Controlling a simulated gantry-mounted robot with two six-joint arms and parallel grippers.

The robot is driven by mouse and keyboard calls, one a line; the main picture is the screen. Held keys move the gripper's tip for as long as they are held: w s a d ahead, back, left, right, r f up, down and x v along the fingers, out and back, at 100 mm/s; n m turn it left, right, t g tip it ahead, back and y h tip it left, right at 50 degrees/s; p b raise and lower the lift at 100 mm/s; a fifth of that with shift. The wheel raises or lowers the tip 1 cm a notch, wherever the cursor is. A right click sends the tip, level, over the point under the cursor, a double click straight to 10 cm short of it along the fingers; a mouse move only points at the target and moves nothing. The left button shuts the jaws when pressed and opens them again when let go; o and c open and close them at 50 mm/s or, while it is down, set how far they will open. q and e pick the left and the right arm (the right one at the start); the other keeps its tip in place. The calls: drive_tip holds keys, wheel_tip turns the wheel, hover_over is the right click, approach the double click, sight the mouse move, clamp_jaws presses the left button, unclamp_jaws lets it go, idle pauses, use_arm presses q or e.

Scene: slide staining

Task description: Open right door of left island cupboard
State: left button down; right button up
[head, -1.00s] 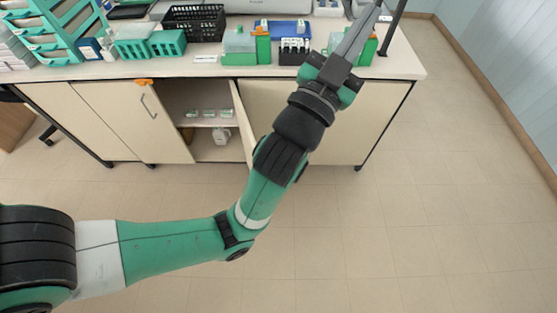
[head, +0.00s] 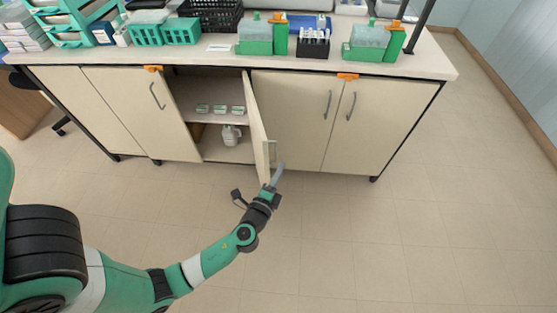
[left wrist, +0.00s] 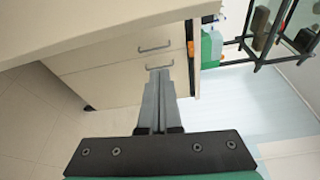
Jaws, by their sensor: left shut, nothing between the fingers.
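The left island cupboard's right door (head: 257,125) stands swung outward, seen nearly edge-on in the head view. Its metal handle (head: 271,152) shows near its free edge. The opening beside it shows a shelf (head: 205,118) with small boxes and a white bottle (head: 230,134) below. My left gripper (head: 279,170) is at the door's lower free edge; its fingers are shut and empty. I cannot tell whether they touch the door. The left wrist view shows the closed fingers (left wrist: 158,100) in front of cream cupboard fronts. My right gripper is out of view.
The cupboard's left door (head: 130,110) is closed. The right cupboard's two doors (head: 295,115) are closed, with an orange clip (head: 348,76) above. Racks and a black basket (head: 212,14) crowd the countertop. The tiled floor (head: 400,230) in front is clear.

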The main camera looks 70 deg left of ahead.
use_arm(q)
drive_tip(key=w+a, duration=0.3)
drive_tip(key=a, duration=0.5)
drive_tip(key=shift+w+r, duration=0.1)
drive_tip(key=shift+w, duration=0.05)
